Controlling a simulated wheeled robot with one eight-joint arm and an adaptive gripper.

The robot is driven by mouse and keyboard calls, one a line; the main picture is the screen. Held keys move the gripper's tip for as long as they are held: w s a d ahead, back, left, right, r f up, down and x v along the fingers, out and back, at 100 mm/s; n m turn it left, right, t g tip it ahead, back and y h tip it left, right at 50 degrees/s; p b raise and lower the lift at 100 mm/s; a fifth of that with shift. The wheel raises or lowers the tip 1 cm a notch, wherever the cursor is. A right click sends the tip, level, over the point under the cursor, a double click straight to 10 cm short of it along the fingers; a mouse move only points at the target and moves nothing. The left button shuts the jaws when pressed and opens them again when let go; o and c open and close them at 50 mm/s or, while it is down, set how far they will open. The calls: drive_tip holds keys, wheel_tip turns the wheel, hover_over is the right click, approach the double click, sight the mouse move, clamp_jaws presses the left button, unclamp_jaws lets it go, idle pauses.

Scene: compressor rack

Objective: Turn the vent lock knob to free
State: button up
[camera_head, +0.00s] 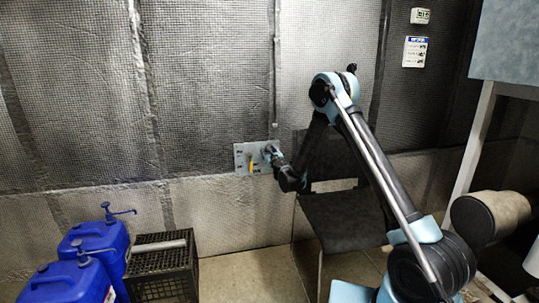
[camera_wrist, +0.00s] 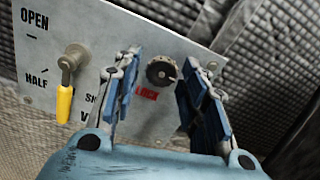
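The vent lock knob (camera_wrist: 161,72) is a round dark knob on a grey panel (camera_wrist: 150,30), with the red word LOCK just below it. My gripper (camera_wrist: 160,82) is open in the wrist view, with one blue-padded finger on each side of the knob in the picture. I cannot tell how near the fingertips are to the panel, and no contact shows. In the head view my gripper (camera_head: 271,152) is at the right part of the panel (camera_head: 243,149) and hides the knob.
A lever with a yellow handle (camera_wrist: 64,102) is left of the knob, near the words OPEN and HALF. A dark chair (camera_head: 343,220) stands below my arm. Blue jugs (camera_head: 100,240) and a black crate (camera_head: 160,262) stand on the floor at the left.

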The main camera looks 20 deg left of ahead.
drive_tip(key=c, duration=0.5)
drive_tip(key=shift+n, duration=0.4)
drive_tip(key=n, duration=1.6)
drive_tip(key=shift+n, duration=0.7)
drive_tip(key=o, duration=1.1)
drive_tip(key=shift+c, duration=0.2)
drive_tip(key=shift+d, duration=0.1)
drive_tip(key=v, duration=1.2)
